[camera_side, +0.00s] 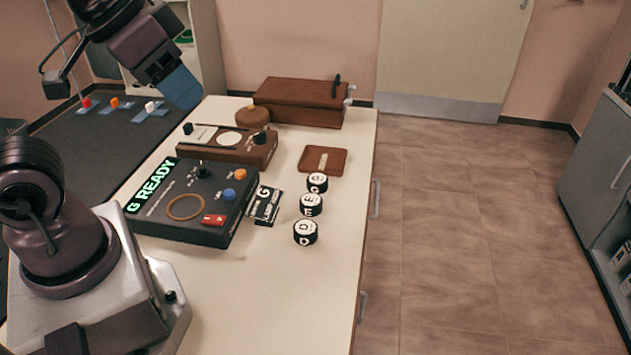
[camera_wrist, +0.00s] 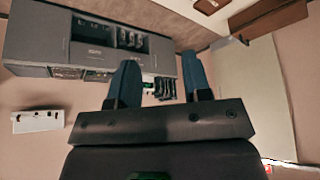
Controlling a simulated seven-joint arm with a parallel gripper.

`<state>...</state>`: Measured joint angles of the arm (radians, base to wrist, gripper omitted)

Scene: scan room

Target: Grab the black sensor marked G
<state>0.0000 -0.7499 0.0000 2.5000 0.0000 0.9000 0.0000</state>
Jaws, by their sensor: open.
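Three round black sensors with white lettered tops stand in a line near the right edge of the cream table in the side view. The farthest sensor (camera_side: 317,182) has a letter that looks like G or C; I cannot tell which. The middle sensor (camera_side: 311,204) reads E and the nearest sensor (camera_side: 305,232) reads D. My gripper (camera_side: 184,92) is raised at the upper left, well away from the sensors. In the wrist view my gripper (camera_wrist: 160,62) has its blue fingers apart with nothing between them. No sensor shows in the wrist view.
A black console (camera_side: 192,196) displays "G READY", with a G card (camera_side: 264,205) beside it. Behind are a brown device (camera_side: 226,143), a round brown object (camera_side: 252,115), a brown case (camera_side: 300,102) and a flat brown pad (camera_side: 323,160). The table's near part is clear.

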